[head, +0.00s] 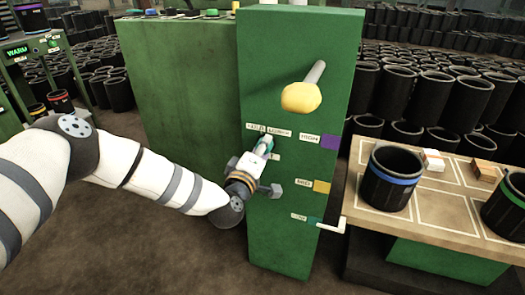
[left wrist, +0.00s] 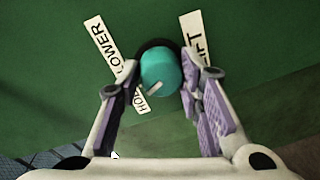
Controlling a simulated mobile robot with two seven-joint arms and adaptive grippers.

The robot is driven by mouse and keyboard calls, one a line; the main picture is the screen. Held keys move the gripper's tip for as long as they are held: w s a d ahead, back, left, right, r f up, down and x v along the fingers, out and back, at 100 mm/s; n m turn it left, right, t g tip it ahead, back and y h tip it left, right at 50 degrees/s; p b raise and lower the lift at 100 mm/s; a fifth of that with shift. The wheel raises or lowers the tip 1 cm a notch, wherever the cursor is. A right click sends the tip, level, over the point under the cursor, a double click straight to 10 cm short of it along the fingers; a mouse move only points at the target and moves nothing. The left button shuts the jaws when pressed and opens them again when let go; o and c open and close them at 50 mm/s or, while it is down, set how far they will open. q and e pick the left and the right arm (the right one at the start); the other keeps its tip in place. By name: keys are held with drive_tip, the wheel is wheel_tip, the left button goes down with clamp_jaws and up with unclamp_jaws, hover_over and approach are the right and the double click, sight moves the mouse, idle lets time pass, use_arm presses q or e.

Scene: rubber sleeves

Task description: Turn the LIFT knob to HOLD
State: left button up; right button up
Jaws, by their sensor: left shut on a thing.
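The LIFT knob (left wrist: 161,70) is a round teal knob on the green panel, in the left wrist view. Its short white mark points down-left, toward the HOLD label (left wrist: 142,101). The LOWER label (left wrist: 108,48) is at upper left and the LIFT label (left wrist: 196,38) at upper right. My left gripper (left wrist: 158,80) is shut on the knob, one purple-padded finger on each side. In the head view my left gripper (head: 260,150) reaches the face of the green post (head: 280,230), mostly covering the knob. My right gripper is not in view.
A yellow-ended lever (head: 302,97) sticks out above the knob. A white bent handle (head: 333,225) sticks out at the post's lower right. A table (head: 440,232) with black sleeves (head: 390,178) and small boxes stands at right. Stacked black sleeves fill the back.

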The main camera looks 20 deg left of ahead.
use_arm(q)
drive_tip(key=shift+n, duration=0.5)
drive_tip(key=o, duration=1.2)
drive_tip(key=s, duration=0.8)
drive_tip(key=s+r, duration=0.1)
drive_tip(key=s, duration=0.3)
drive_tip(key=shift+d, duration=0.1)
